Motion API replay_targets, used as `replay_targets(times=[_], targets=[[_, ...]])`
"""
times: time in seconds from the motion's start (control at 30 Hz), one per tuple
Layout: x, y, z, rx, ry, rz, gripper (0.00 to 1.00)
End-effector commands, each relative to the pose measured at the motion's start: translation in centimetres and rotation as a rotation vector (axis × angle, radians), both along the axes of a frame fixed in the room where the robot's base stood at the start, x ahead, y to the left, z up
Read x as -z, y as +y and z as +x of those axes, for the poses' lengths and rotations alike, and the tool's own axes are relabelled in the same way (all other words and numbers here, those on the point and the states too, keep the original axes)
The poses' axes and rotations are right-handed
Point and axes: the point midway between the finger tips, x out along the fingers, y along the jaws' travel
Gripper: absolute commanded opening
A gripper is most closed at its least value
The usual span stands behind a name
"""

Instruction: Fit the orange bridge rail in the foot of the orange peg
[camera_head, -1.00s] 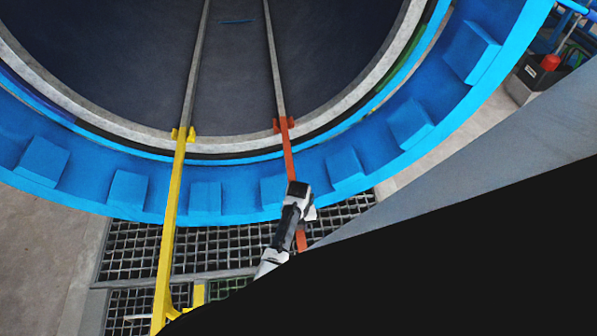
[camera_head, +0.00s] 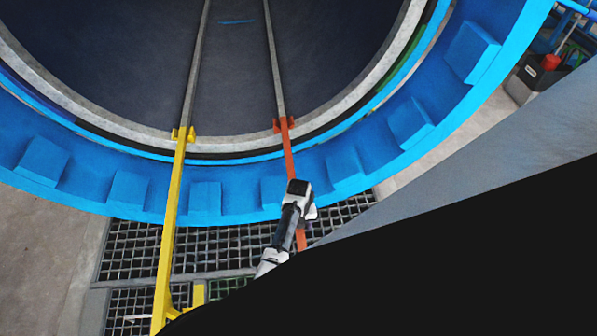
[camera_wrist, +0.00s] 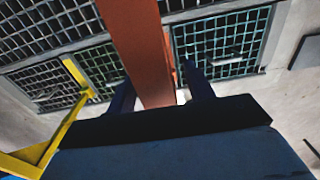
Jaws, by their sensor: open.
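The orange bridge rail (camera_head: 290,160) runs from the orange bracket (camera_head: 277,126) at the vessel's rim down toward the front, where my arm covers part of it. In the wrist view the orange rail (camera_wrist: 144,50) passes between the two dark fingers of my gripper (camera_wrist: 160,87). The fingers are open, one on each side of the rail; I cannot tell whether either touches it. The orange peg and its foot are not clearly visible; the rail's near end is hidden behind my arm in the head view.
A yellow rail (camera_head: 171,220) runs roughly parallel on the left, up to a yellow bracket at the rim. The blue ring (camera_head: 235,190) of the vessel curves across the view. Floor grating (camera_head: 130,250) lies below. A yellow frame (camera_wrist: 75,110) stands left in the wrist view.

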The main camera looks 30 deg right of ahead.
Motion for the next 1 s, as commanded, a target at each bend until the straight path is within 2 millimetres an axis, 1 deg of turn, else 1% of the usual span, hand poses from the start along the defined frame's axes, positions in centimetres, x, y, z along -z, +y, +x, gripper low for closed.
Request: replay_targets(times=[0.3,0.4,0.5,0.6,0.7,1.0], targets=[[-7.0,-0.1,0.3,-0.001,-0.005,-0.004,0.53],[-9.1,-0.1,0.3,0.000,-0.005,-0.004,0.53],[-10.8,-0.1,0.3,0.000,-0.003,-0.003,0.53],[-12.0,-0.1,0.3,0.000,-0.002,-0.002,0.53],[-12.6,-0.1,0.3,0.000,-0.002,-0.002,0.53],[-12.9,-0.1,0.3,-0.001,-0.001,0.000,0.53]])
